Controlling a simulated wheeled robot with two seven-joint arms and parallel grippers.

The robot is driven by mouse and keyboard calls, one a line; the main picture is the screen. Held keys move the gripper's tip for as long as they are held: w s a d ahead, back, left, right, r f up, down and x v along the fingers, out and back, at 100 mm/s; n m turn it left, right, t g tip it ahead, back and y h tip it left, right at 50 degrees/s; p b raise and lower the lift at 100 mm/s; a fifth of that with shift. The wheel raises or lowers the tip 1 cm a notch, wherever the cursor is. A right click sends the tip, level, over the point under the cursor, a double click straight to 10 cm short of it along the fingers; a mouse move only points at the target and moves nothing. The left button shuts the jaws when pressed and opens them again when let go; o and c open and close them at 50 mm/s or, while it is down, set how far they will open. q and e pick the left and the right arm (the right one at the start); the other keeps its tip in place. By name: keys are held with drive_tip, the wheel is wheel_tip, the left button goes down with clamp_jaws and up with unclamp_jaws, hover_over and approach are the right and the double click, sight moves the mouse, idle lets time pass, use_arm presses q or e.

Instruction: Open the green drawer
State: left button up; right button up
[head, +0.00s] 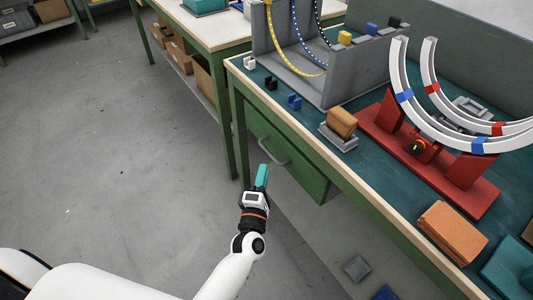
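The green drawer (300,172) is under the near edge of the workbench, in the middle of the head view. Its front looks flush with the bench, with no gap showing. A grey bar handle (273,152) is on its front. My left gripper (262,174) points up the picture, just below the handle, and looks apart from it. Its teal fingertips are seen nearly edge-on, so I cannot tell whether they are parted. My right gripper is not in view.
The bench top (268,82) overhangs the drawer. It carries a grey cable rack (350,88), a red stand (470,198) with curved white rails, and an orange block (452,232). A second table (215,28) stands behind. The floor (110,150) to the left is clear.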

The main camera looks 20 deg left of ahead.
sight(268, 151)
use_arm(q)
drive_tip(key=shift+w+a+r, duration=0.15)
drive_tip(key=shift+w, duration=1.15)
drive_tip(key=shift+w+a+r, duration=0.15)
drive_tip(key=shift+w+a, duration=0.05)
drive_tip(key=shift+w, duration=1.15)
drive_tip(key=shift+w+a+r, duration=0.15)
drive_tip(key=shift+w, duration=1.15)
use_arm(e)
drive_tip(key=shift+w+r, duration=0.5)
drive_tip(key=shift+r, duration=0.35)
use_arm(q)
drive_tip(key=shift+c, duration=0.2)
clamp_jaws()
